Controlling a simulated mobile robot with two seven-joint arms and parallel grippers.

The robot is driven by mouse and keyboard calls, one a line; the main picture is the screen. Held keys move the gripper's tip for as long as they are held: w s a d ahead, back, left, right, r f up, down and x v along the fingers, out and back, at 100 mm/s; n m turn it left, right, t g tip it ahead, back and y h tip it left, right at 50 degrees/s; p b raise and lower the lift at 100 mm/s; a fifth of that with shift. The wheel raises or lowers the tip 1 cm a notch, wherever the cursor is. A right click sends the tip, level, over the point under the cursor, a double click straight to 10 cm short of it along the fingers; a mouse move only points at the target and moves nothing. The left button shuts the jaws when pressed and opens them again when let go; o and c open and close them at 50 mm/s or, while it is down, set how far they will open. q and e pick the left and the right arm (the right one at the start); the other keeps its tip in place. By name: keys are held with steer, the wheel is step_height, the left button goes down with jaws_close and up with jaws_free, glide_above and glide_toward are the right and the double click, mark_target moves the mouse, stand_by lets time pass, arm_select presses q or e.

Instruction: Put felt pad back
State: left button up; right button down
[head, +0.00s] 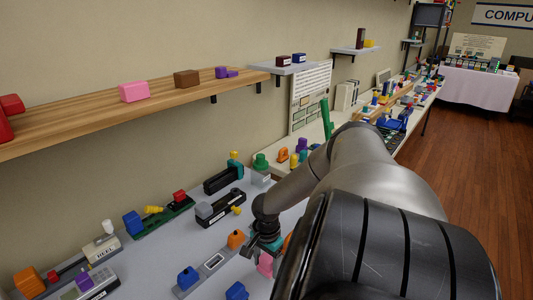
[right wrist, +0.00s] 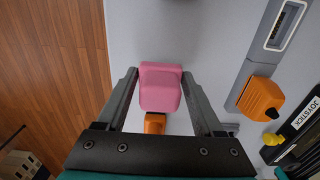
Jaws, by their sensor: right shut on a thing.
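My right gripper (head: 266,248) is over the grey table, its fingers pointing down. In the right wrist view its two fingers (right wrist: 160,92) are on either side of a pink block (right wrist: 160,82) and shut on it. The pink block also shows in the head view (head: 265,263), just below the fingers and partly hidden by my arm. An orange piece (right wrist: 155,123) shows right beside the pink block, nearer the palm. I cannot tell for sure which thing is the felt pad. My left gripper is not in view.
A grey unit with a small window (head: 214,262) and an orange knob (head: 236,239) lies left of the gripper. Blue knobs (head: 187,278) and black devices (head: 220,209) crowd the table. A wooden wall shelf (head: 60,128) holds another pink block (head: 133,92). The table edge borders wooden floor (right wrist: 50,60).

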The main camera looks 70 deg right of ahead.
mark_target(267, 258)
steer(key=shift+f, duration=0.55)
steer(key=shift+f, duration=0.15)
jaws_free()
step_height(267, 258, up, 12)
steer(key=p, duration=0.4)
steer(key=shift+s, duration=0.1)
stand_by(0.4)
